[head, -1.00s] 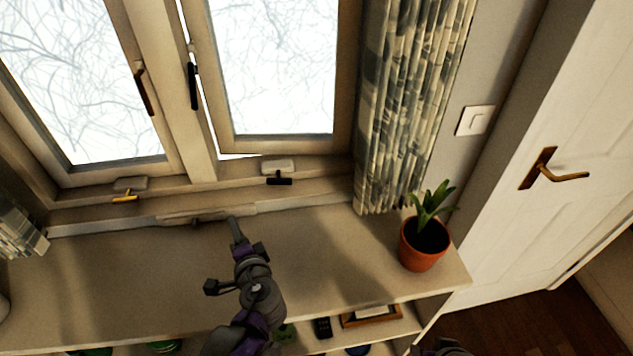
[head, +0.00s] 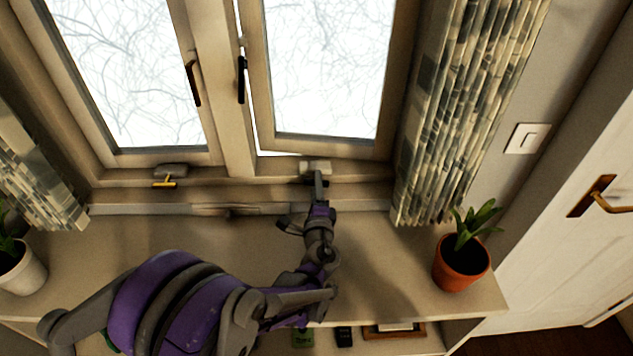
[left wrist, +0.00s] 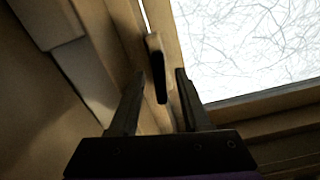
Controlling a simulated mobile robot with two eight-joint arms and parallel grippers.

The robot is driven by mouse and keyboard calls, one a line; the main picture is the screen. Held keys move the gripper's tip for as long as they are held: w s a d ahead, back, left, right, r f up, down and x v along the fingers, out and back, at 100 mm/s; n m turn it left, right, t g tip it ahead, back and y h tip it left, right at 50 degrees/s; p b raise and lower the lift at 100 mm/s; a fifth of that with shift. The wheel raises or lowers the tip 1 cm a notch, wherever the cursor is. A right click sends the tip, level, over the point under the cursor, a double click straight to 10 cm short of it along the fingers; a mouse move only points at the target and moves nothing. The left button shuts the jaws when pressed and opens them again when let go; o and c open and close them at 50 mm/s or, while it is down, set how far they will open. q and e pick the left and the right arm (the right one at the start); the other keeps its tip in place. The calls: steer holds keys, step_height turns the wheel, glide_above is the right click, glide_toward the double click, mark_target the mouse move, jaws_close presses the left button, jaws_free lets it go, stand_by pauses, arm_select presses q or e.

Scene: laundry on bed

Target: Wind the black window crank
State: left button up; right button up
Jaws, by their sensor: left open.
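The black window crank (left wrist: 160,82) sits on a small pale housing (head: 315,166) at the bottom of the right window, which stands slightly open. In the head view my left gripper (head: 318,184) is in front of the housing and hides most of the crank. In the left wrist view my left gripper (left wrist: 159,74) is open, with one finger on each side of the crank. I see gaps beside the crank; whether it lies fully between the fingers in depth I cannot tell. My right gripper is not in view.
A yellow crank (head: 165,183) sits under the left window. A potted plant (head: 461,262) stands at the sill's right end, another (head: 20,268) at the left. A patterned curtain (head: 465,120) hangs right of the window. The sill (head: 385,265) between arm and right plant is clear.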

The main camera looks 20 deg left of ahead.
arm_select(q)
steer(key=shift+w+a, duration=0.3)
steer(key=shift+w, duration=0.25)
jaws_close()
